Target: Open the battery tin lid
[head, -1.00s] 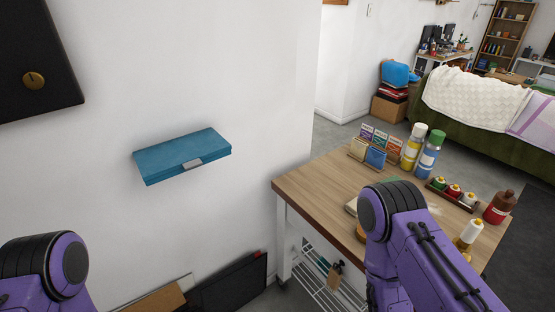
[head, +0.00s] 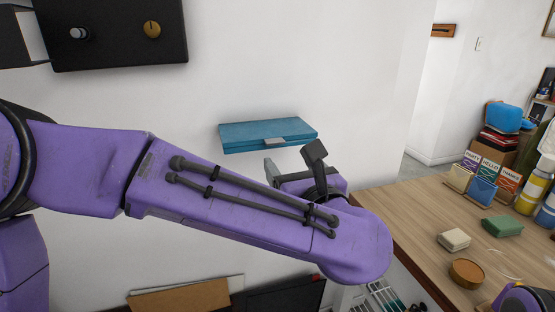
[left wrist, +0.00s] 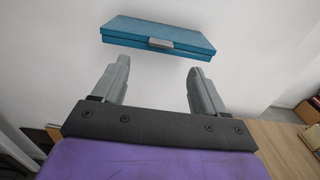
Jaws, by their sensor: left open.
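The battery tin (head: 262,136) is a flat teal box against the white wall, with a small grey latch (head: 275,142) on its front. Its lid looks shut. In the left wrist view the tin (left wrist: 150,34) lies beyond my fingertips, its latch (left wrist: 160,43) facing me. My left gripper (left wrist: 158,78) is open and empty, its two grey fingers apart and clear of the tin. In the head view my left gripper (head: 285,163) is just below and in front of the tin, partly hidden by my purple arm. My right gripper is not seen; only a bit of purple arm shows bottom right.
A wooden table (head: 420,215) on the right holds a pale block (head: 453,239), a green block (head: 502,226), a round brown tin (head: 467,272), a card rack and bottles. A black panel with knobs (head: 115,35) hangs upper left. Flat boards (head: 180,298) lean low on the wall.

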